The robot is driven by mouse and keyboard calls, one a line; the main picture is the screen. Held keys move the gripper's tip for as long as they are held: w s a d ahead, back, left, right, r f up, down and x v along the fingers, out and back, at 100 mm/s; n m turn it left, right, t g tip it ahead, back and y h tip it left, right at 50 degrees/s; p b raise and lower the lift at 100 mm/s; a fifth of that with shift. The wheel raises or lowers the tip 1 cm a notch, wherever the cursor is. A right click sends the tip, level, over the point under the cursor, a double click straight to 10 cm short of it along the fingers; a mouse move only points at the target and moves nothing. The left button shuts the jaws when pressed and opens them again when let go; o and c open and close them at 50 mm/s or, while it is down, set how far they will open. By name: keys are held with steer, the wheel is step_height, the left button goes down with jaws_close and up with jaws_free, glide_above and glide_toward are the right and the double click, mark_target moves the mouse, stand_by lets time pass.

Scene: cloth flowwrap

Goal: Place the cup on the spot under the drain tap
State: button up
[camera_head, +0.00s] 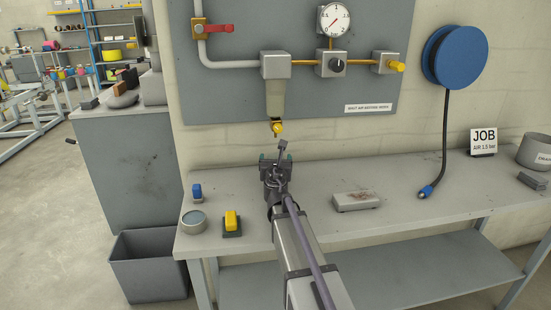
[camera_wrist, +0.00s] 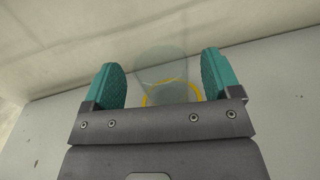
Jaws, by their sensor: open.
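A clear, pale cup (camera_wrist: 165,62) shows in the wrist view between the two green fingers of my gripper (camera_wrist: 166,85). The fingers are apart, with gaps on both sides of the cup. The cup looks upright, its lower part at a yellow ring (camera_wrist: 172,82) on the bench; the palm hides the near part of the ring. In the head view my gripper (camera_head: 275,159) is low over the bench, below the yellow drain tap (camera_head: 277,128) under the filter bowl (camera_head: 275,100). The cup cannot be made out there behind my gripper.
The grey bench (camera_head: 330,180) carries a yellow-topped block (camera_head: 231,221), a round tin (camera_head: 194,222) and a small blue-topped item (camera_head: 197,191) at left. A flat grey box (camera_head: 356,201) lies right of my arm. A hose (camera_head: 445,130) hangs to the bench.

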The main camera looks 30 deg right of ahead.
steer(key=v, duration=0.9)
steer(key=shift+s+a, duration=0.2)
steer(key=shift+s, duration=0.1)
steer(key=shift+r, duration=0.1)
steer(key=s+r+m+g+h+p, duration=0.2)
steer(key=s+r+m+g+p, duration=0.35)
steer(key=m+p, duration=0.75)
steer(key=s+a+f+m+g+y+p, duration=0.2)
steer(key=s+a+m+g+y+p, duration=0.5)
steer(key=s+a+m, duration=0.8)
steer(key=a+m+g+y, duration=0.2)
steer(key=g, duration=0.2)
steer(key=shift+s+m+y+p, duration=0.3)
steer(key=shift+s, duration=0.1)
